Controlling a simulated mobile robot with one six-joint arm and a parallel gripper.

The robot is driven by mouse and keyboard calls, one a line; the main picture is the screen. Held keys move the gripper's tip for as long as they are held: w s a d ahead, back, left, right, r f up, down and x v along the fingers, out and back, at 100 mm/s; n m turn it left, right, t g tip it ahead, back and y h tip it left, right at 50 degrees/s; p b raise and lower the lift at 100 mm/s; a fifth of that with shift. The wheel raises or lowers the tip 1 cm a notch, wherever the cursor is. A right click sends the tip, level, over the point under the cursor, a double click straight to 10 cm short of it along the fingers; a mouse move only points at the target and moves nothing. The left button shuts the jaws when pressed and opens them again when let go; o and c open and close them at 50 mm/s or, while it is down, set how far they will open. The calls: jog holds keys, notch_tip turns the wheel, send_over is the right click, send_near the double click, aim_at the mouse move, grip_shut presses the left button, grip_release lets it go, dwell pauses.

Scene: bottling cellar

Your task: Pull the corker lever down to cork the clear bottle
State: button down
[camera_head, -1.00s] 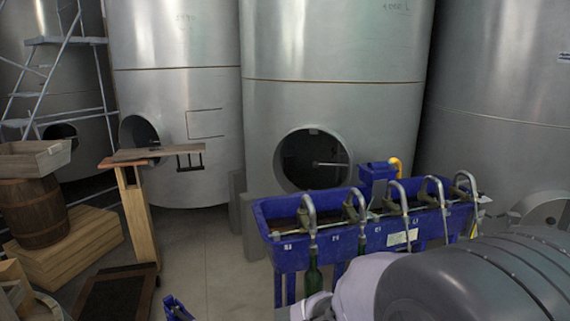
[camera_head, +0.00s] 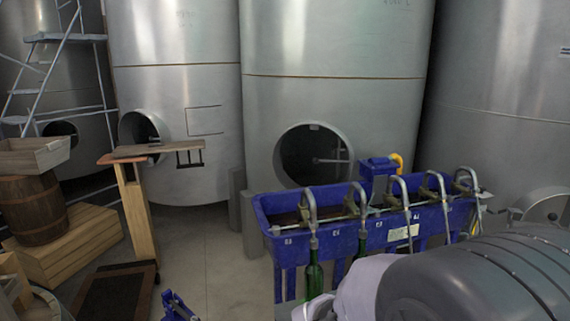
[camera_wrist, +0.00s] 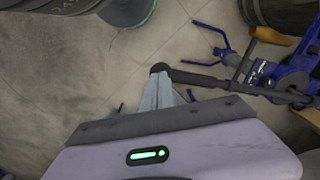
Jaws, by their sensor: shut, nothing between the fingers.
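In the wrist view, my gripper (camera_wrist: 165,92) is shut and empty, its pale fingers pointing up the picture. The dark corker lever (camera_wrist: 205,81) runs from a black knob (camera_wrist: 159,68) at the fingertips, right to the blue corker (camera_wrist: 288,78). I cannot tell whether the fingers touch the knob. A wooden handle (camera_wrist: 270,35) sits on a bar crossing the lever. In the head view, a blue metal part (camera_head: 177,306), probably the corker, shows at the bottom edge; my arm covers the lower right. I cannot make out the clear bottle in either view.
A blue filling trough (camera_head: 352,238) with several curved spouts stands in front of large steel tanks (camera_head: 335,100). A green bottle (camera_head: 314,275) hangs under its left spout. A barrel (camera_head: 33,210) and a wooden crate (camera_head: 65,250) stand left. Bare floor (camera_head: 222,275) lies between.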

jog(key=shift+d+f+b, duration=0.1)
jog(key=shift+f+b, duration=1.2)
jog(key=shift+f, duration=0.1)
jog(key=shift+r, duration=0.15)
notch_tip(320, 180, up, 9)
jog(key=p, duration=0.8)
jog(key=shift+r, duration=0.15)
jog(key=s+d+r+t+y+b, duration=0.1)
jog(key=s+d+r+t+b, duration=0.1)
jog(key=s+r+t+b, duration=0.1)
jog(key=s+d+r+m+t+y+b, duration=0.1)
jog(key=s+d+r+t+b, duration=0.1)
jog(key=s+r, duration=0.4)
notch_tip(320, 180, up, 3)
jog(key=shift+s+d+f+m+t+b, duration=0.2)
jog(key=shift+s+d+m+t+b, duration=0.15)
jog(key=shift+b, duration=0.55)
